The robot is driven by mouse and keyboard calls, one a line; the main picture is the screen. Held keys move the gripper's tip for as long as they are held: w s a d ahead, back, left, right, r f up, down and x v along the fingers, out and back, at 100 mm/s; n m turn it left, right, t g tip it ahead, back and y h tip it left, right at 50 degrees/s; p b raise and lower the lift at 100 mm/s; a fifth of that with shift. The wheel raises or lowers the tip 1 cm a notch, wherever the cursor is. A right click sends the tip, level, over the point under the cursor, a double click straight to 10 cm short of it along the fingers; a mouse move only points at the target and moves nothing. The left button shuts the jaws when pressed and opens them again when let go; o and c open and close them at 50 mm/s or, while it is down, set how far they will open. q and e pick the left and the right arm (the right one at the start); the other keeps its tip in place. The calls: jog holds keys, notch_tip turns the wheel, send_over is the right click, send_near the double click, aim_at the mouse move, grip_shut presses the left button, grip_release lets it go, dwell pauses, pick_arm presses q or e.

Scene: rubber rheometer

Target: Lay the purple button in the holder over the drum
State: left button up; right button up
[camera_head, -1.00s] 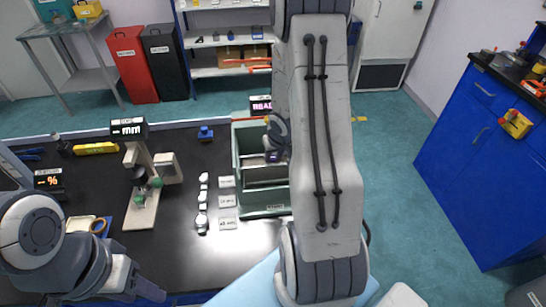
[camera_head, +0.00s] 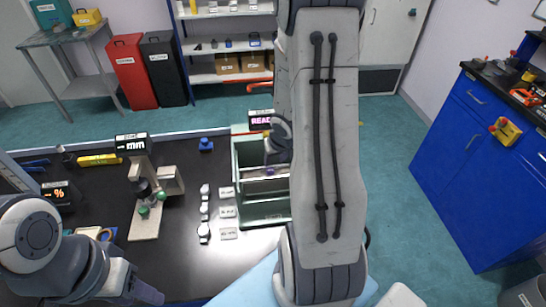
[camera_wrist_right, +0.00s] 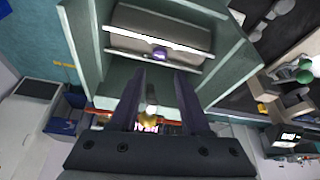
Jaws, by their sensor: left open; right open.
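The purple button (camera_wrist_right: 160,53) lies against the pale bar of the holder (camera_wrist_right: 190,66) inside the open green machine box. In the head view a small purple spot (camera_head: 270,171) shows there, just below my right gripper (camera_head: 272,158). My right gripper (camera_wrist_right: 160,72) is open, its two dark fingers apart with the button ahead of the gap and no visible contact. The grey curved surface above the bar (camera_wrist_right: 160,28) looks like the drum. My left gripper (camera_head: 150,294) is open and empty at the table's lower left edge, partly hidden by its own arm.
The green box (camera_head: 264,215) has walls close around the right gripper. A display (camera_head: 262,119) stands behind it. Labelled cards (camera_head: 228,212) and small white pieces (camera_head: 204,210) lie left of it. A gauge stand (camera_head: 146,220) stands farther left.

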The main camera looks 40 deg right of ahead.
jog(key=s+a+r+n+p, duration=0.1)
jog(key=a+r+n, duration=0.1)
jog(key=a+r, duration=0.45)
jog(key=a+r+n, duration=0.3)
jog(key=a+r, duration=0.1)
jog(key=a, duration=0.6)
jog(key=s+a+r+n+g+y, duration=0.1)
jog(key=s+a+r+n+g, duration=0.1)
jog(key=s+a, duration=0.6)
jog(key=s+a+r+n+g+y, duration=0.1)
jog(key=s+a+r+n+g, duration=0.1)
jog(key=s+a, duration=0.6)
jog(key=shift+s+a+r+n+y, duration=0.15)
jog(key=shift+s+r+n+y, duration=0.3)
jog(key=shift+r+n, duration=0.6)
jog(key=shift+s+f, duration=0.1)
jog(key=shift+f, duration=0.2)
